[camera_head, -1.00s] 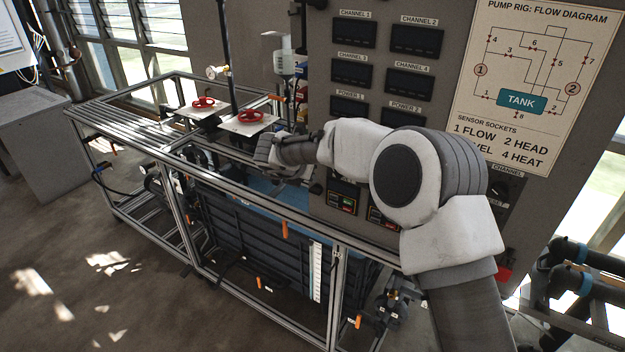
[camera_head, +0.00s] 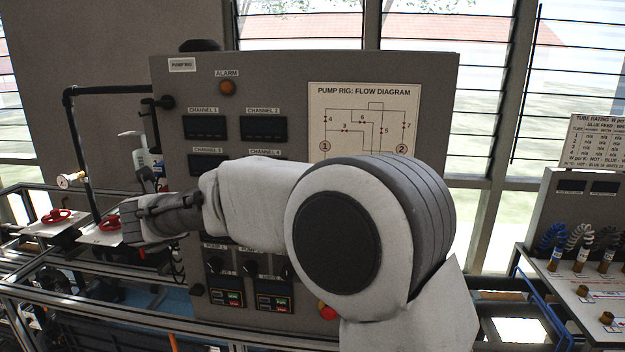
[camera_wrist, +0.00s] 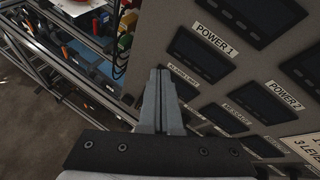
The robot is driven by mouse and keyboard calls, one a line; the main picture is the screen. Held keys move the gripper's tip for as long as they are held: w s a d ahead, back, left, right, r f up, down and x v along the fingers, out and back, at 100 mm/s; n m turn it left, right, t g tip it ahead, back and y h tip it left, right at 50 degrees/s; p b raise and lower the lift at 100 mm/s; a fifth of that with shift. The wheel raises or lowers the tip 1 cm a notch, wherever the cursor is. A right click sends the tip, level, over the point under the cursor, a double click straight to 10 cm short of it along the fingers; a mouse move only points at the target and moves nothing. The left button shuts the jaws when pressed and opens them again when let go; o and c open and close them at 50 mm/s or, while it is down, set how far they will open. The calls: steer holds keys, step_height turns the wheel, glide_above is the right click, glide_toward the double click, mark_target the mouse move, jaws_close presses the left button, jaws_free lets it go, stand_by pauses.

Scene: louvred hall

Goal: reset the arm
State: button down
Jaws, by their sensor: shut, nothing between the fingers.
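My gripper shows in the wrist view (camera_wrist: 160,78) with its two grey fingers together and nothing between them. Behind it there is the grey control panel (camera_wrist: 215,85) with its dark displays; I cannot tell how far off it is. In the head view my arm reaches left across the front of the pump rig's panel (camera_head: 270,75). The wrist end is at the left, near the red valve handwheels (camera_head: 108,219). The fingertips are hard to make out there.
A metal frame rail (camera_head: 120,313) runs along the front below the arm. A red button (camera_head: 327,312) sits low on the panel beside the arm. A second bench with coiled hoses (camera_head: 580,238) stands at the right. Louvred windows (camera_head: 440,60) are behind.

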steer(key=s+d+r+n+t+y, duration=0.1)
steer(key=d+r+n+y, duration=0.3)
steer(key=d+r+n, duration=0.45)
steer(key=s+d+r+n+g, duration=0.1)
steer(key=s+d+r+n, duration=0.2)
steer(key=s+d+n, duration=0.45)
steer(key=s+d+f+n+g+h, duration=0.3)
steer(key=s+d+f+n, duration=0.4)
steer(key=s+d, duration=0.4)
steer(key=s+d+f+n+g+h, duration=0.3)
steer(key=s+d+f+n, duration=0.4)
steer(key=s+d, duration=0.5)
steer(key=d+f, duration=0.1)
steer(key=d, duration=0.2)
steer(key=shift+d+g+h, duration=0.15)
steer(key=shift+g+h, duration=0.15)
steer(key=shift+g, duration=0.1)
steer(key=shift+f, duration=0.1)
